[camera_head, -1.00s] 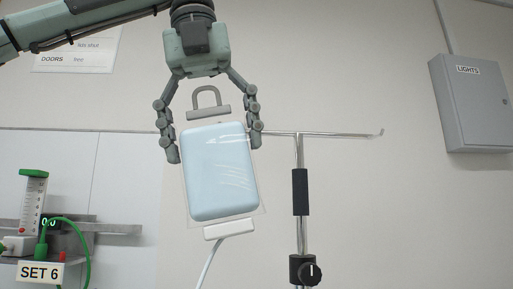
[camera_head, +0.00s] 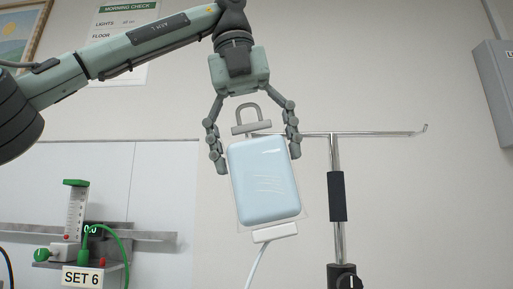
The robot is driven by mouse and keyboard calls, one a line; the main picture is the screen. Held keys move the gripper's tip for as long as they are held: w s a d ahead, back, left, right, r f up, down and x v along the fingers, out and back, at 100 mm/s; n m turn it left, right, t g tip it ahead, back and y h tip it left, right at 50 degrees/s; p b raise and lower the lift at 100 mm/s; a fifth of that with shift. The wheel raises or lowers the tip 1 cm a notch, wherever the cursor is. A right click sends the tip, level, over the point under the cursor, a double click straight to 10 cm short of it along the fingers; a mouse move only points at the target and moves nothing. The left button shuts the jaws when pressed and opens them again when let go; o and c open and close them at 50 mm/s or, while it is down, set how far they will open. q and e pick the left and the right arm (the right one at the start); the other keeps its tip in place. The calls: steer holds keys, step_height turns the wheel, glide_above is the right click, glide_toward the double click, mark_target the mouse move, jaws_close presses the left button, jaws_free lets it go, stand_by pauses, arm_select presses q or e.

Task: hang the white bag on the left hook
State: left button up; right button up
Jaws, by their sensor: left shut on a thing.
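The bag (camera_head: 264,180) is pale blue-white in a clear sleeve, with a grey hanging loop (camera_head: 248,117) on top and a white tube from its lower end. My left gripper (camera_head: 255,162) is shut on the bag by its sides and holds it up, slightly tilted. The metal stand (camera_head: 339,240) has a crossbar (camera_head: 380,134) with an upturned right hook (camera_head: 425,128). The bag and gripper overlap the left part of the crossbar, so the left hook is hidden. The loop shows slightly above crossbar height; depth between them is unclear. My right gripper is not in view.
A dark grip (camera_head: 337,196) and black knob (camera_head: 345,278) are on the pole. A rail (camera_head: 150,236) at left carries a flowmeter (camera_head: 75,210), green tubing and a SET 6 label (camera_head: 82,277). A grey box (camera_head: 496,95) is on the right wall.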

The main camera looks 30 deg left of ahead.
arm_select(q)
steer(key=shift+w+a+f, duration=0.1)
steer(key=shift+w+a, duration=0.1)
steer(key=shift+w, duration=0.3)
steer(key=shift+w+a, duration=0.2)
steer(key=shift+w, duration=0.25)
steer(key=shift+w+a+f, duration=0.2)
steer(key=shift+w+a, duration=0.1)
steer(key=shift+w, duration=0.3)
steer(key=shift+w+a+f, duration=0.2)
steer(key=shift+w+a, duration=0.05)
steer(key=shift+w, duration=0.3)
steer(key=shift+w+a+f, duration=0.2)
steer(key=shift+w+a, duration=0.1)
steer(key=shift+w, duration=0.3)
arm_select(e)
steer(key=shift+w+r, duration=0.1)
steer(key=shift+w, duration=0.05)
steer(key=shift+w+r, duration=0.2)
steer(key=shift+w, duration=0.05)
arm_select(q)
steer(key=o, duration=1.5)
steer(key=shift+o, duration=0.9)
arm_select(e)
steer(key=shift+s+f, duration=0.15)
arm_select(q)
steer(key=shift+f, duration=0.1)
